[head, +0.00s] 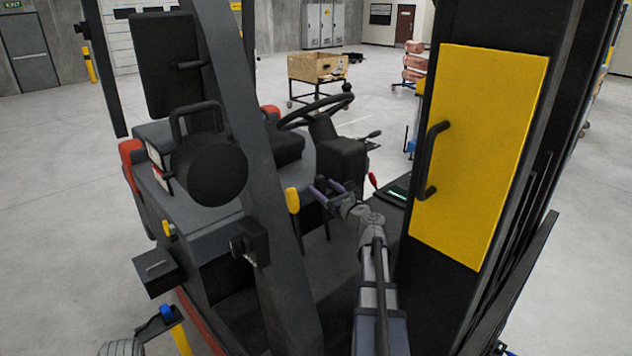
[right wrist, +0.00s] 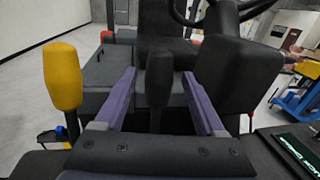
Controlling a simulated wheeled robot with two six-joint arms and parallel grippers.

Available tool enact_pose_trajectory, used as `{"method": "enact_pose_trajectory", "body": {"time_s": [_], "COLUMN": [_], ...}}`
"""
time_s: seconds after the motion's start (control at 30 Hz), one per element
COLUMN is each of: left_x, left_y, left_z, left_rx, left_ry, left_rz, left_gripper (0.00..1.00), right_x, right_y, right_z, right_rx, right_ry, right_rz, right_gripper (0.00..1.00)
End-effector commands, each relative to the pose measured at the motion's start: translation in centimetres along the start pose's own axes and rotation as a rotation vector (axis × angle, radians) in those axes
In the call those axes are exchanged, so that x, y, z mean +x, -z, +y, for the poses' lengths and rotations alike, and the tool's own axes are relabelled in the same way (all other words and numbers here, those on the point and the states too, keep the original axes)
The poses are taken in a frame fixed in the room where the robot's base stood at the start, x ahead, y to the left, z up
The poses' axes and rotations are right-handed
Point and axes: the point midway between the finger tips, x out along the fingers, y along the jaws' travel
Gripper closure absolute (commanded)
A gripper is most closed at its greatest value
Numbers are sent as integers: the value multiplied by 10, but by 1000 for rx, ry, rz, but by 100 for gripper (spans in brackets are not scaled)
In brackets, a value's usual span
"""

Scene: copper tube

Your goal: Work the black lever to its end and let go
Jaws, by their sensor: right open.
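The black lever (right wrist: 158,78) stands upright in the right wrist view, showing in the gap between the two purple fingers of my right gripper (right wrist: 158,92). The fingers are open, with clear space on both sides of the lever. I cannot tell how deep the lever sits between them. In the head view, my right gripper (head: 328,188) is in the forklift's cab opening, just right of a yellow-knobbed lever (head: 293,201). The black lever is hard to make out there against the dark cab. My left gripper is not in view.
The yellow knob (right wrist: 62,76) stands close left of the fingers in the right wrist view. A black box-like housing (right wrist: 237,75) is close on the right. A red-tipped lever (head: 373,180), the steering wheel (head: 314,110) and a yellow panel with a black handle (head: 480,150) surround the arm.

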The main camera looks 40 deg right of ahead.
Motion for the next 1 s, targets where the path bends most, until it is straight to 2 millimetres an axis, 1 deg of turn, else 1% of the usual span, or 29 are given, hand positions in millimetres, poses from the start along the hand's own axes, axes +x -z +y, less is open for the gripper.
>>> {"method": "enact_pose_trajectory", "body": {"time_s": [0.03, 0.1, 0.2, 0.3, 0.4, 0.63, 1.0], "left_x": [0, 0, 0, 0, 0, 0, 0], "left_y": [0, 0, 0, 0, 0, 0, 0], "left_z": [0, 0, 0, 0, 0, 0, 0], "left_rx": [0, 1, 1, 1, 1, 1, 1], "left_ry": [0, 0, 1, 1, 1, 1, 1], "left_rz": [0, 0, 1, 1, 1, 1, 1], "left_gripper": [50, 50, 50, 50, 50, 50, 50], "right_x": [11, 22, 38, 49, 53, 53, 52], "right_y": [0, 0, 0, 0, 0, 0, 0], "right_z": [-1, -2, -1, -2, -1, 0, 0], "right_rx": [0, 0, -1, -1, -1, -1, -1], "right_ry": [-2, -1, -2, 0, 0, 1, 1], "right_rz": [0, 0, 0, 0, 0, 0, 0], "right_gripper": [28, 28, 28, 28, 28, 29, 71]}}
